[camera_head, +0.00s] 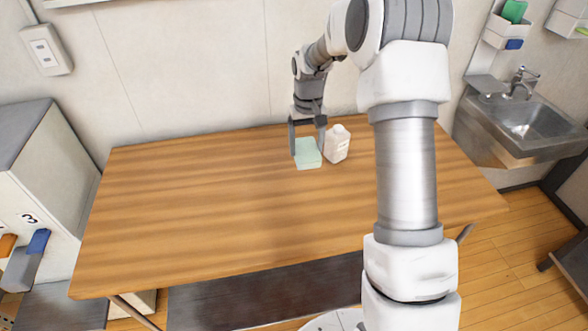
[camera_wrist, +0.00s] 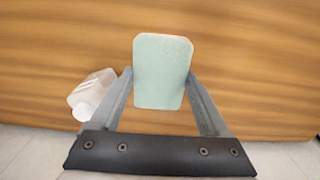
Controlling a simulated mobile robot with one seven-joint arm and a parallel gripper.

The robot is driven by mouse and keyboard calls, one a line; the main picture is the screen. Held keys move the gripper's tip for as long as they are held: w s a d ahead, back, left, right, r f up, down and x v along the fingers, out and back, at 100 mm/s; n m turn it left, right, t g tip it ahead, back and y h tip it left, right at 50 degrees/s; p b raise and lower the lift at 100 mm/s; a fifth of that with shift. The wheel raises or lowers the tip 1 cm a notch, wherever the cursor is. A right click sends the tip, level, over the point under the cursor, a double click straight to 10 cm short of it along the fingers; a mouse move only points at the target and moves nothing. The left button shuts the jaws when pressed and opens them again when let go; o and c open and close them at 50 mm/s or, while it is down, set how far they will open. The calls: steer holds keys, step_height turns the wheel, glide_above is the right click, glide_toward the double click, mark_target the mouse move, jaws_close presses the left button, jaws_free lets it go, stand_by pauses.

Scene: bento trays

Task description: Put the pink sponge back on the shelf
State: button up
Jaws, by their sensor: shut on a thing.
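My gripper (camera_head: 307,140) is shut on a pale green sponge-like block (camera_head: 308,155), one finger on each side, at the back of the table. The block also shows between the fingers in the wrist view (camera_wrist: 162,72), with a thin orange-pink strip at its far edge. I cannot tell whether it touches the table. No plainly pink sponge shows. A wall shelf (camera_head: 500,32) at the upper right holds a green item (camera_head: 514,11), with a blue one (camera_head: 514,44) below.
The wooden table (camera_head: 190,200) is otherwise clear. A steel sink (camera_head: 530,125) is at the right and a white cabinet (camera_head: 45,190) at the left.

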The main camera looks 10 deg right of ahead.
step_height(320, 180, down, 10)
steer(key=shift+r, duration=0.1)
steer(key=o, duration=1.2)
steer(key=shift+c, duration=0.2)
